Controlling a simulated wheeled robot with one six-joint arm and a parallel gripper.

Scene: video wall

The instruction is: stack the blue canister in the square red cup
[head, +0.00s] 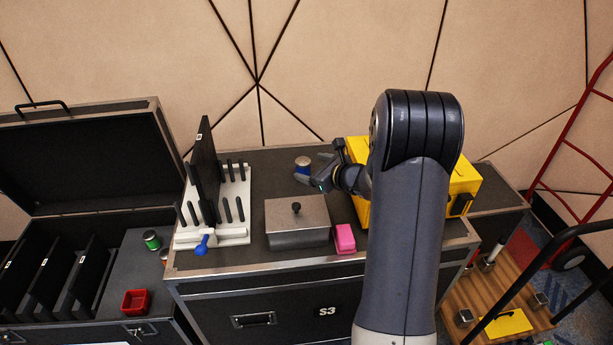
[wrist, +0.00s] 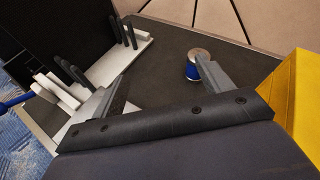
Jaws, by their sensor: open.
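The blue canister (head: 303,167), with a silvery lid, stands upright on the dark case top, near the back. In the wrist view the blue canister (wrist: 192,70) is just beyond the tip of the right finger, which hides part of it. My gripper (head: 314,169) is open and empty, close to the canister on its right side in the head view. In the wrist view my gripper (wrist: 160,70) has its fingers wide apart, with bare case top between them. The square red cup (head: 135,301) sits at lower left on the open case, apart from my gripper; it looks empty.
A white rack (head: 240,215) with black pegs and a dark panel stands left of the canister. A grey lidded box (head: 297,225), a pink block (head: 345,239) and a yellow box (head: 466,182) are nearby. A green canister (head: 152,240) stands behind the cup.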

